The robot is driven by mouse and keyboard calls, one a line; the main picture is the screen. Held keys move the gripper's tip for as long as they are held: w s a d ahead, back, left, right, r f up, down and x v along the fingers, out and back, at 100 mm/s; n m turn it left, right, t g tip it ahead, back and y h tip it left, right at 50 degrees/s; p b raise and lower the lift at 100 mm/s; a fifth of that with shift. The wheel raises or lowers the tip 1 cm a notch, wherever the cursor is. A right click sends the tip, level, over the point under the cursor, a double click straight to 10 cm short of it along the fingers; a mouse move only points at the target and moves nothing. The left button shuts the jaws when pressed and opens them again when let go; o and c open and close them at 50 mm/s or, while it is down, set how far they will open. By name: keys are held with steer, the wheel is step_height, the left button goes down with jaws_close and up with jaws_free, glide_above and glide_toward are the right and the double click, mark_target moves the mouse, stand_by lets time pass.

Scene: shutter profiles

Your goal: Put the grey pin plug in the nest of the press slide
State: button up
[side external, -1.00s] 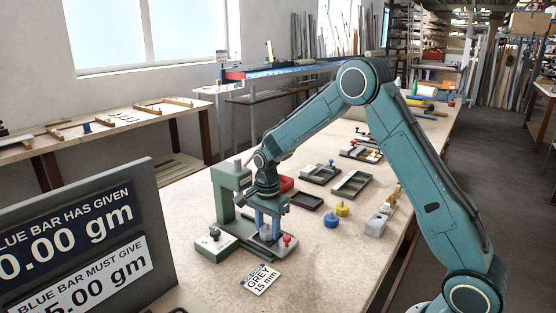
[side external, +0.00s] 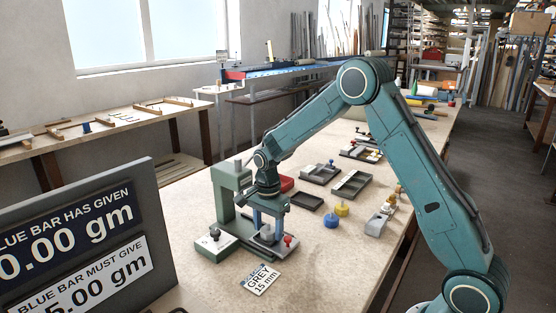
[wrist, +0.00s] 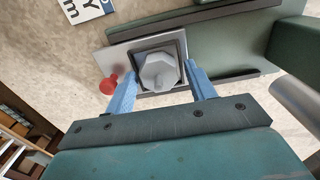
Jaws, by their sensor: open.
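The grey pin plug (wrist: 160,72), with a faceted knob on top, sits in the square dark-edged nest of the press slide (wrist: 117,54) in the wrist view. I cannot tell how deep it sits. My gripper (wrist: 162,72) is open, its blue fingers on either side of the plug, with a gap visible on the right. In the side view the grey plug (side external: 266,233) shows low between the fingers of my gripper (side external: 268,228). The slide's red knob (wrist: 108,85) stands beside the nest, and it also shows in the side view (side external: 288,240).
The green press (side external: 224,200) stands just left of my gripper. A card reading GREY 15 mm (side external: 262,278) lies in front. A blue plug (side external: 331,221), a yellow plug (side external: 342,209) and grey trays (side external: 352,185) are to the right. The front right bench is clear.

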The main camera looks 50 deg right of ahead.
step_height(320, 180, up, 12)
steer(key=shift+r, duration=0.15)
stand_by(0.4)
steer(key=shift+s, duration=0.1)
stand_by(0.4)
steer(key=s+a+r+n+t, duration=0.1)
steer(key=s+a+r+n, duration=0.1)
steer(key=s+r+n, duration=0.4)
steer(key=s+a+r+n+t, duration=0.2)
steer(key=s+a+r+n, duration=0.15)
steer(key=s, duration=0.45)
steer(key=s+a+n+t, duration=0.1)
steer(key=s+n+t, duration=0.1)
steer(key=s+n, duration=0.6)
steer(key=s, duration=0.7)
steer(key=shift+a+f+t, duration=0.25)
steer(key=shift+a+t, duration=0.05)
